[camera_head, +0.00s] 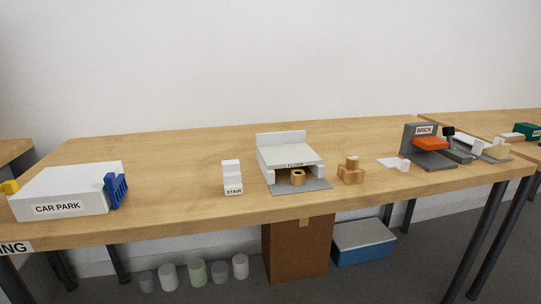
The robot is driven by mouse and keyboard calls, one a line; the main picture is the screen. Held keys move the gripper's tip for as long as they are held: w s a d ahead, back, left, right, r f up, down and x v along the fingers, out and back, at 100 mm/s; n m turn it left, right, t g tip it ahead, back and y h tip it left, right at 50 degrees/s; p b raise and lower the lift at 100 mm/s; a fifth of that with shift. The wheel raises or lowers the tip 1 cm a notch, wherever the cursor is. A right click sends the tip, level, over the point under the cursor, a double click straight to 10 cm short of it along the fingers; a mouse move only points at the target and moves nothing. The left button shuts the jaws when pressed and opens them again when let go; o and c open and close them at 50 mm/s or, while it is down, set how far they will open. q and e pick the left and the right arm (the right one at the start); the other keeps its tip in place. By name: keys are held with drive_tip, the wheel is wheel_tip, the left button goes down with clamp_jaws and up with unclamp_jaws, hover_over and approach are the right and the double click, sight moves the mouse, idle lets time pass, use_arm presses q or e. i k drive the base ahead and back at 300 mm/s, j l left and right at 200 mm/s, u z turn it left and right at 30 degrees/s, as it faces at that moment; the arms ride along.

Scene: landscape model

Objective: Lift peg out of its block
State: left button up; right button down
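A wooden block (349,177) stands near the front of the table, right of the middle. A smaller upright wooden piece (352,163) rises from its top and looks like the peg seated in it. Its top looks paler; at this size I cannot tell how deep it sits. Neither of my grippers shows in this view, and nothing is seen touching the block or the peg.
The block stands on a wooden table (190,165). Left of it is the white FLOOR model (288,154) with a wooden ring (298,177) under it, then a white STAIR piece (232,177) and the CAR PARK box (65,191). Right are a white piece (403,165) and the grey BRICK stand (430,158).

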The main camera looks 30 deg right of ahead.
sight(353, 161)
drive_tip(key=z, duration=1.35)
drive_tip(key=i+j+u, duration=0.1)
drive_tip(key=i+j, duration=0.45)
drive_tip(key=j, duration=0.15)
